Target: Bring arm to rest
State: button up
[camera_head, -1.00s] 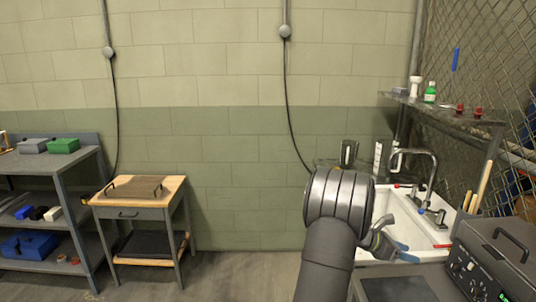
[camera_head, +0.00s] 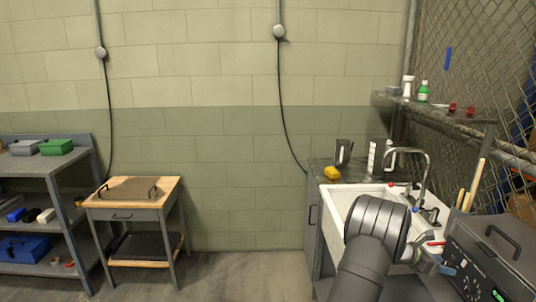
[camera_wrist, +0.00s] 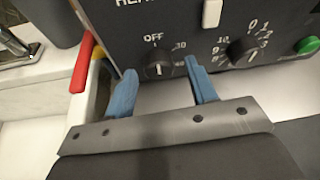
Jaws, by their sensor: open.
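My gripper (camera_wrist: 163,92) is open and empty in the wrist view, its two blue fingers apart in front of a dark control panel (camera_wrist: 130,25). The panel carries an OFF-marked knob (camera_wrist: 158,62), a second numbered knob (camera_wrist: 249,50) and a green button (camera_wrist: 308,45). In the head view my arm reaches over the right part of the white sink (camera_head: 340,205). One blue fingertip shows there beside the dark control box (camera_head: 490,255). Whether the fingers touch the panel, I cannot tell.
A faucet (camera_head: 425,165) stands behind my arm, and a shelf (camera_head: 440,107) with small items is above it. Red and yellow handles (camera_wrist: 82,62) are close left of my fingers. The floor (camera_head: 230,270) between the wooden-topped cart (camera_head: 168,192) and the sink is clear.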

jog(key=shift+a+r+m, duration=0.15)
jog(key=shift+r+m, duration=0.05)
jog(key=shift+m, duration=0.1)
jog(key=m+t, duration=0.2)
jog(key=m, duration=0.1)
jog(key=shift+s+t, duration=0.2)
jog(key=shift+t, duration=0.1)
jog(key=shift+s+f+m+t+h, duration=0.1)
jog(key=shift+m+t+h, duration=0.1)
jog(key=shift+m+t, duration=0.75)
jog(key=shift+s+f+m+t+h, duration=0.15)
jog(key=shift+m+t, duration=0.3)
jog(key=shift+m, duration=1)
jog(key=shift+v, duration=0.9)
jog(key=shift+w, duration=0.15)
jog(key=shift+x, duration=0.85)
jog(key=shift+w+r+n+g, duration=0.1)
jog(key=shift+n+g, duration=0.45)
jog(key=shift+n, duration=0.4)
jog(key=shift+w+r+n+g, duration=0.1)
jog(key=shift+n+g, duration=0.45)
jog(key=shift+n, duration=0.4)
jog(key=shift+s, duration=0.1)
